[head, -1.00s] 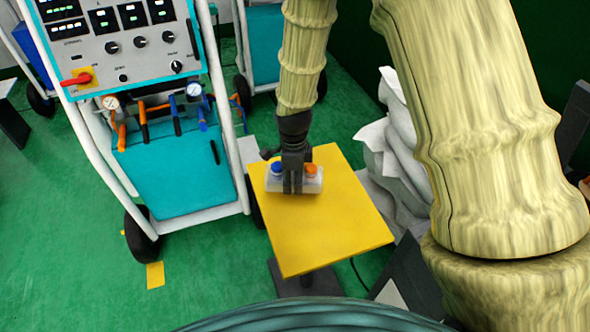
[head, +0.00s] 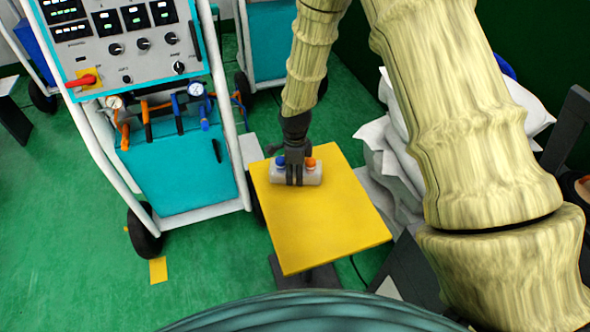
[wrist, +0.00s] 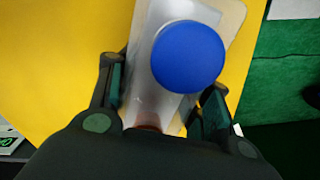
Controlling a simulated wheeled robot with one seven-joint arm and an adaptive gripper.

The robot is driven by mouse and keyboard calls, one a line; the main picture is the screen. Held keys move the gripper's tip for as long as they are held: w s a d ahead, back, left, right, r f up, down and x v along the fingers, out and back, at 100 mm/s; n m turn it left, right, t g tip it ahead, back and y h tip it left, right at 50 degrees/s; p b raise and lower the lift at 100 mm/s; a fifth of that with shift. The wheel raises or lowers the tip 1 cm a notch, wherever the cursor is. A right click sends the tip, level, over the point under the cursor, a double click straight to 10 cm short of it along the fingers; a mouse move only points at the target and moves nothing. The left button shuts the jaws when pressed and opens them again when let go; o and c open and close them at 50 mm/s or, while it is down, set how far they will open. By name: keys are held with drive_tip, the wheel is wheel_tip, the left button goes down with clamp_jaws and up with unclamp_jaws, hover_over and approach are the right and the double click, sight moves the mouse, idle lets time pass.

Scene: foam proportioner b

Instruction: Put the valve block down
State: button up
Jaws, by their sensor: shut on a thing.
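The valve block (head: 309,173) is a pale grey block with a blue knob (head: 280,161) and an orange knob (head: 310,163) on top. It is at the far part of the yellow table top (head: 325,220) in the head view. My gripper (head: 294,181) is shut on the block's middle, between the two knobs. In the wrist view the block (wrist: 140,98) lies between my two fingers, with the blue knob (wrist: 188,57) large and close. The orange end is mostly hidden by my gripper there. I cannot tell whether the block touches the table.
The teal proportioner cart (head: 178,170) with white tube rails, gauges and hoses stands left of the table. White sacks (head: 400,140) are piled to its right. The near part of the table top is bare. A black cable lies on the green floor.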

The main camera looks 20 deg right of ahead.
sight(295, 171)
drive_tip(key=o, duration=1.1)
drive_tip(key=shift+r+b, duration=1.2)
drive_tip(key=shift+r, duration=4.9)
